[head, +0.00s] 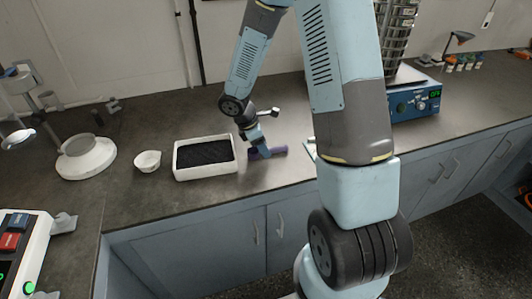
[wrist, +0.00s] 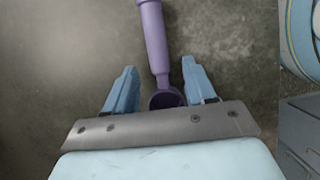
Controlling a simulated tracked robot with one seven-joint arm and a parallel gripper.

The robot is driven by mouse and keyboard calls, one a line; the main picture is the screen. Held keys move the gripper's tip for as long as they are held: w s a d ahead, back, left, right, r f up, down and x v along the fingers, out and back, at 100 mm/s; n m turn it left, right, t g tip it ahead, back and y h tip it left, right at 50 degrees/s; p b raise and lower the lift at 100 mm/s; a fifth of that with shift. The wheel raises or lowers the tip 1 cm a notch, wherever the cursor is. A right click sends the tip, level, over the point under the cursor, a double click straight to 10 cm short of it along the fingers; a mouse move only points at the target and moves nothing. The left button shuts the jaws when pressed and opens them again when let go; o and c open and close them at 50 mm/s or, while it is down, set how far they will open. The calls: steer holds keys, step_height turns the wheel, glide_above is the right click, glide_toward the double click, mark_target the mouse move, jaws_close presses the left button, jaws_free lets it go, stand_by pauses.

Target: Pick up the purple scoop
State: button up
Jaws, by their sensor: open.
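The purple scoop (head: 272,151) lies on the grey bench top, right of a white tray. In the wrist view the scoop (wrist: 156,45) points away from me, with its handle at the top and its hollow end low in the picture, partly hidden by my gripper's front edge. My gripper (wrist: 158,80) is open, with one blue finger on each side of the scoop and a gap on both sides. In the head view my gripper (head: 264,149) is down at the scoop; whether it touches it cannot be told.
The white tray (head: 176,173) of dark grains stands close left of my gripper, with a small white bowl (head: 147,161) beyond it. A blue sieve shaker (head: 415,102) stands at the right, behind my arm. The bench's front edge is near the scoop.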

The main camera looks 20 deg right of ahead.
steer(key=shift+s+d+f, duration=0.1)
steer(key=shift+d+f, duration=0.15)
steer(key=shift+f, duration=0.35)
steer(key=shift+c, duration=0.3)
jaws_close()
